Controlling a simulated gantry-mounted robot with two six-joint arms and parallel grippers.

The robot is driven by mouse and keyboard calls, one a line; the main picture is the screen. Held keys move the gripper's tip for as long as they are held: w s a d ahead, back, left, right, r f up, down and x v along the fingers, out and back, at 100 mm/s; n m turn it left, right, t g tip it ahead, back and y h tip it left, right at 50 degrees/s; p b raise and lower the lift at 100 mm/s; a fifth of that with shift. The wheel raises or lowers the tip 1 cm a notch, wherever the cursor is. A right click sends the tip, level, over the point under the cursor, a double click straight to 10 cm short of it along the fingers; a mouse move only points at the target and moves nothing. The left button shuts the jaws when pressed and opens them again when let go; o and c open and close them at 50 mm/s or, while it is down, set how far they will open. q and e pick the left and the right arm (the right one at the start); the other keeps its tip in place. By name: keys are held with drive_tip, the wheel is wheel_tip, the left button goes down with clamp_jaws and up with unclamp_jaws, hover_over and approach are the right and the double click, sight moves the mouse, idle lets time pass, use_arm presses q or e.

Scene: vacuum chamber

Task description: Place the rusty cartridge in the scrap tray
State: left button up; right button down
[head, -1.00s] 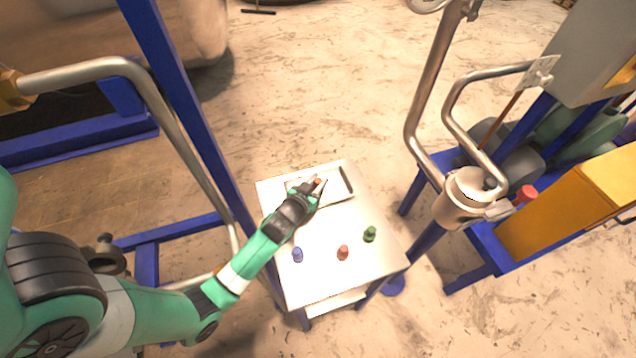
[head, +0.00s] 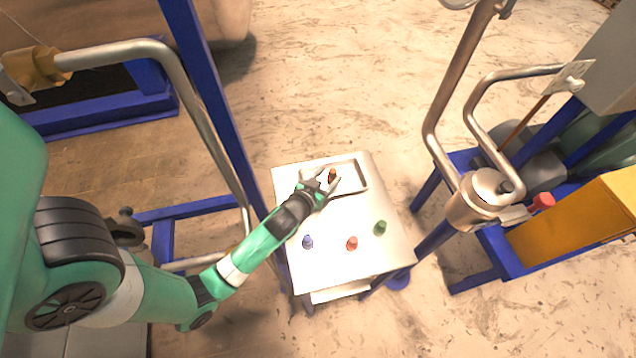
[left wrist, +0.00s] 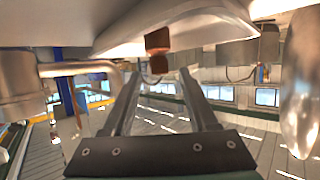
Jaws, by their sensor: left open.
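The rusty brown cartridge (head: 332,175) stands upright inside the scrap tray (head: 364,179), a shallow metal tray at the back of the small table. My left gripper (head: 326,181) is open over the tray's near left side, with the cartridge just beyond its fingertips. In the left wrist view, where the table appears at the top, the cartridge (left wrist: 158,45) shows past the spread, empty fingers (left wrist: 161,74). The fingers look clear of it. My right gripper is not in view.
Blue (head: 308,242), red (head: 352,243) and green (head: 381,227) cartridges stand on the table's (head: 345,270) near half. A blue post (head: 215,110) rises left of the table. A metal flanged pipe (head: 478,200) stands at the right.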

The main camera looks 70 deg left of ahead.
use_arm(q)
drive_tip(key=v, duration=0.8)
drive_tip(key=shift+p, duration=0.45)
drive_tip(key=shift+s+r, duration=0.1)
drive_tip(key=w+d+r+m+t+h, duration=0.1)
drive_tip(key=w+d+r+t, duration=0.3)
drive_tip(key=r, duration=0.6)
drive_tip(key=w+d+r+m+t+h, duration=0.1)
drive_tip(key=w+d+r+t, duration=0.1)
drive_tip(key=w+r, duration=0.7)
drive_tip(key=w+d+r+m+t, duration=0.1)
drive_tip(key=w+d+r+t, duration=0.2)
drive_tip(key=r, duration=0.9)
drive_tip(key=s+d+r+m+t+h, duration=0.2)
drive_tip(key=s+d+r+t+h, duration=0.15)
drive_tip(key=r, duration=0.55)
drive_tip(key=s+d+r+m+t+h, duration=0.2)
drive_tip(key=d+r, duration=0.2)
drive_tip(key=r, duration=0.5)
drive_tip(key=s+d+r+m+t+h, duration=0.2)
drive_tip(key=s+d+r+t+h, duration=0.15)
drive_tip(key=r, duration=0.65)
wheel_tip(320, 180, up, 29)
drive_tip(key=w+g+p, duration=0.1)
drive_tip(key=p, duration=2.8)
wheel_tip(320, 180, down, 39)
drive_tip(key=b, duration=3.9)
drive_tip(key=shift+d, duration=0.35)
